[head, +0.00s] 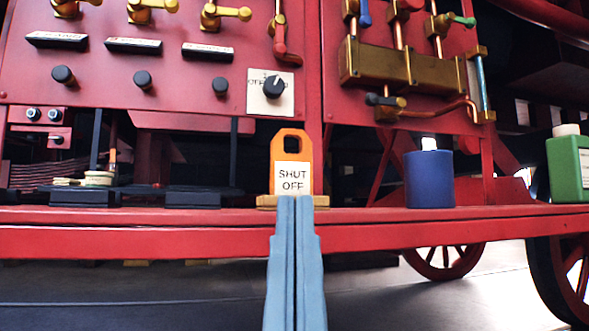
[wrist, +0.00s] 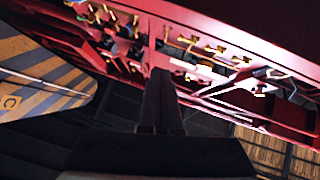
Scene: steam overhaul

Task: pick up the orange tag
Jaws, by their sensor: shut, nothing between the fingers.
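The orange tag (head: 291,144) stands upright on a small wooden base (head: 266,201) on the red shelf. It has a hole near its top and a white "SHUT OFF" label. My gripper (head: 295,200) is shut and empty. In the head view its fingertips overlap the lower edge of the tag and its base; I cannot tell whether they touch. In the wrist view the shut fingers (wrist: 162,82) point up toward the red panel, and I cannot make out the tag there.
The red shelf (head: 150,238) runs across the view. A blue bottle (head: 430,178) stands right of the tag, and a green bottle (head: 569,165) stands at the far right. Dark blocks (head: 193,199) lie to the left. Valves and knobs (head: 274,87) cover the red panel above.

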